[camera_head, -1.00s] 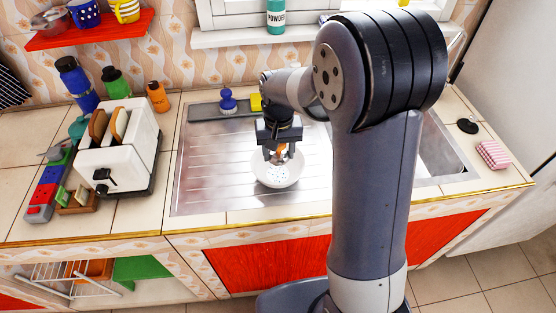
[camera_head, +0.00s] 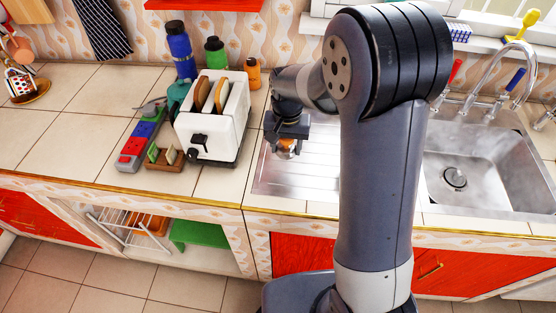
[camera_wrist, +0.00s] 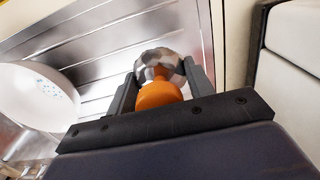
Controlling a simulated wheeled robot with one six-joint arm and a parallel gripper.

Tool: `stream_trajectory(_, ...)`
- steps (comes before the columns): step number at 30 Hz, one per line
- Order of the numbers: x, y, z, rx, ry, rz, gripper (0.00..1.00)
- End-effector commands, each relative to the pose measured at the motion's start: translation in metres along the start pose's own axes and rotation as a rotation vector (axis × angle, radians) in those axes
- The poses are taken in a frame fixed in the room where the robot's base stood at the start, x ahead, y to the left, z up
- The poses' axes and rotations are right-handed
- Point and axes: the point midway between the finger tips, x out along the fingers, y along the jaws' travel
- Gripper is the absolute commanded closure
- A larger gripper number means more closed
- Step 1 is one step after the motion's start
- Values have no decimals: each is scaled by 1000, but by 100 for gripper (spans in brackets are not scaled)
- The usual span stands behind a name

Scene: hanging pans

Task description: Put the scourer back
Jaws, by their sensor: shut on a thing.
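The scourer (camera_head: 288,146) has an orange handle and a shiny, faceted silver end. My gripper (camera_head: 290,151) is shut on it and holds it above the left part of the steel drainboard (camera_head: 310,180), just right of the toaster. In the wrist view the scourer (camera_wrist: 158,94) sits between the two fingers (camera_wrist: 160,88), orange part nearest the camera and silver end beyond. How far it is above the surface is hard to tell.
A white toaster (camera_head: 213,115) with toast stands close to the left of my gripper. A white speckled bowl (camera_wrist: 40,105) lies on the drainboard. The sink basin (camera_head: 485,170) is at the right. Bottles (camera_head: 180,50) stand behind the toaster. The left counter has free room.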

Motion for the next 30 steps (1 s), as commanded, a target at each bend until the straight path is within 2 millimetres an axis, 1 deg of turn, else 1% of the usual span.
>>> stream_trajectory(1,9,0,1,0,-4,2,69)
stream_trajectory(3,18,0,1,0,-3,1,69)
stream_trajectory(8,33,0,0,-1,-2,1,69)
stream_trajectory(12,52,0,0,-1,-2,1,69)
stream_trajectory(15,61,0,0,-1,-1,0,69)
stream_trajectory(23,63,0,0,-1,1,-1,69)
stream_trajectory(27,68,0,0,-1,1,-1,69)
stream_trajectory(28,66,0,0,-1,1,-1,49)
stream_trajectory(30,66,0,0,-1,1,-1,43)
